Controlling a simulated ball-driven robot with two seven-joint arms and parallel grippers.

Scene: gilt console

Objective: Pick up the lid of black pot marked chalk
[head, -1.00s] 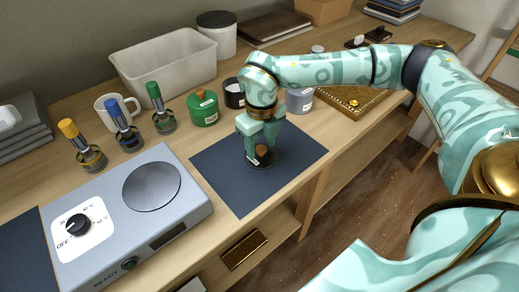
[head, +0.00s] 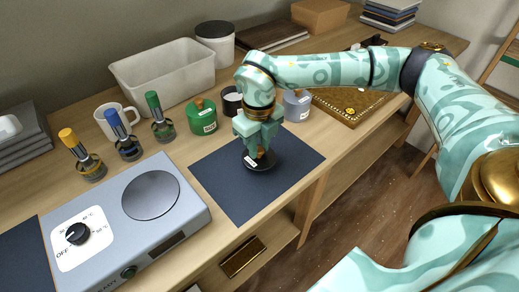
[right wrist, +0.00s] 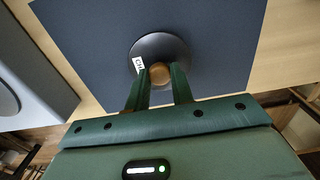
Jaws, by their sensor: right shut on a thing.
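The black lid (head: 270,162) lies on the dark blue mat, a round disc with a brown knob and a white label. In the right wrist view the lid (right wrist: 178,46) shows a label reading "CH", the rest hidden. My right gripper (head: 259,150) is above it, its fingers shut on the knob. In the right wrist view the right gripper (right wrist: 160,80) has a finger on each side of the brown knob. The lid appears to rest flat on the mat. A small black pot (head: 231,103) stands behind, partly hidden by my right arm. My left gripper is out of view.
The blue mat (head: 220,190) lies at the table's front edge. A green pot (head: 202,120) and a grey pot (head: 298,108) stand behind it. A grey hot plate (head: 115,215), several bottles and a white mug (head: 108,118) are left. A large bin (head: 165,75) stands behind.

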